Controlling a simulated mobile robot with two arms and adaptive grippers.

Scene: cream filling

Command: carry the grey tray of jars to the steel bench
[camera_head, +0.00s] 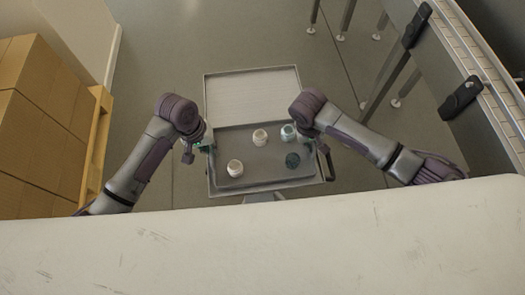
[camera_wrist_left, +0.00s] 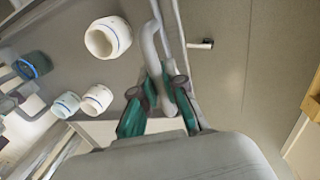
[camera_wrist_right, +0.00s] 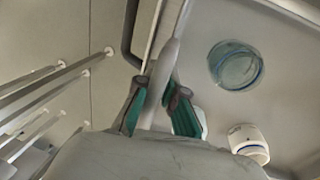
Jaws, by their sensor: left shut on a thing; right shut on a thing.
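The grey tray (camera_head: 262,158) is in front of me in the head view, with several jars on it: white ones (camera_head: 235,168) and a dark teal one (camera_head: 292,160). The jars stand apart. My left gripper (camera_head: 207,146) is at the tray's left side. In the left wrist view its fingers (camera_wrist_left: 165,95) are shut around a pale handle bar (camera_wrist_left: 150,45). My right gripper (camera_head: 311,133) is at the tray's right side, shut on its edge or handle (camera_wrist_right: 172,55) in the right wrist view. I cannot tell whether the tray rests on the cart or is just above it.
A pale cart top (camera_head: 252,90) shows beyond the tray, with a dark handle (camera_head: 328,163) at right. Cardboard boxes (camera_head: 40,120) on a pallet stand left. A roller conveyor (camera_head: 480,65) runs at right. Steel legs (camera_head: 347,17) stand far right. Floor (camera_head: 180,60) beyond is clear.

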